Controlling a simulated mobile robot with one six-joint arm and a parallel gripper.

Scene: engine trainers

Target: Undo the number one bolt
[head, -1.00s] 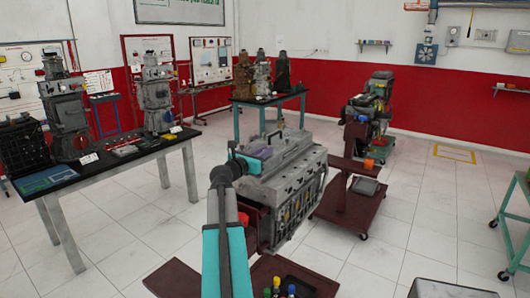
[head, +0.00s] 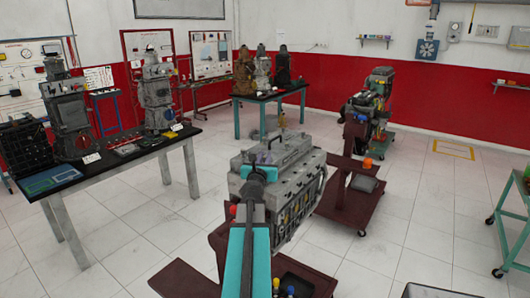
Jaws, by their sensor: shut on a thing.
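The grey engine block (head: 285,165) stands on a dark red stand in the middle of the head view. My teal and grey arm reaches up from the bottom edge to the near left part of the engine's top. My gripper (head: 267,154) is at the engine's top, small and partly hidden by my wrist. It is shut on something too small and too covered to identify. I cannot pick out the number one bolt; the arm covers part of the engine's top and near side.
A black-topped table (head: 105,160) with engine parts is at the left. A teal-legged table (head: 270,96) stands behind. Another engine (head: 372,105) on a red stand is at the right. A green trolley (head: 510,225) is at the right edge. Open floor lies between them.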

